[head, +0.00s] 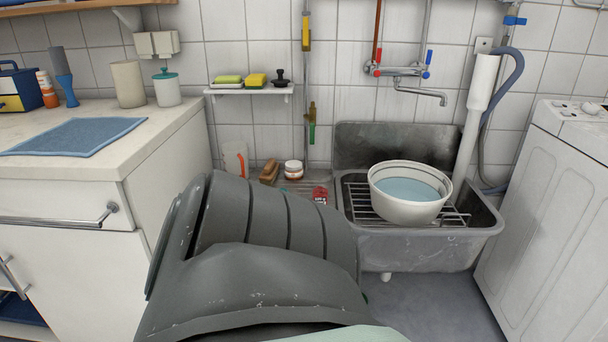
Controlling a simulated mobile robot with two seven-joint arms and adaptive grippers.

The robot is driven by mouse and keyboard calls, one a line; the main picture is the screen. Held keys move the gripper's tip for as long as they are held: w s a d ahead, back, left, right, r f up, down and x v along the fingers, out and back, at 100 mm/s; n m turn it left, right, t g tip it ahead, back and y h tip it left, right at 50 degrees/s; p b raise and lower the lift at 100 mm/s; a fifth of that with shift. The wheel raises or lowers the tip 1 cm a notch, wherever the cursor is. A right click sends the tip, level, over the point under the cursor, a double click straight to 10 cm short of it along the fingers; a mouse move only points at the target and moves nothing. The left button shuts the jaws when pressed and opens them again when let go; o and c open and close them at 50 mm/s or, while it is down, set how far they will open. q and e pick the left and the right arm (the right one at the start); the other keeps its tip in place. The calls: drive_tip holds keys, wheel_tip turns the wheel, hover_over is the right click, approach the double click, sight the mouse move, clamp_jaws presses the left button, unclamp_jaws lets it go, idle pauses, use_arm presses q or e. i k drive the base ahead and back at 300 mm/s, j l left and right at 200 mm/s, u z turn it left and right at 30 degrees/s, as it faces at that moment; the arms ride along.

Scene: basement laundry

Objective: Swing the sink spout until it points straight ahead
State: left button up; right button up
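The sink spout (420,91) is a chrome tube under the wall-mounted mixer tap (397,71), above the sink. It runs out to the right, with its downturned tip at the right end. The tap has a red-marked handle on the left and a blue-marked one on the right. The grey sink (420,247) stands below. A white basin (402,210) of water sits on the wire rack across the sink, below the spout. Neither of my grippers is in view.
A large dark grey ribbed form (265,270) fills the lower middle; I cannot tell what it is. A white counter (165,128) stands left, a white appliance (550,200) right. A small shelf (250,90) holds sponges.

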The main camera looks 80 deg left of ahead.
sight(443, 103)
drive_tip(key=u, duration=2.55)
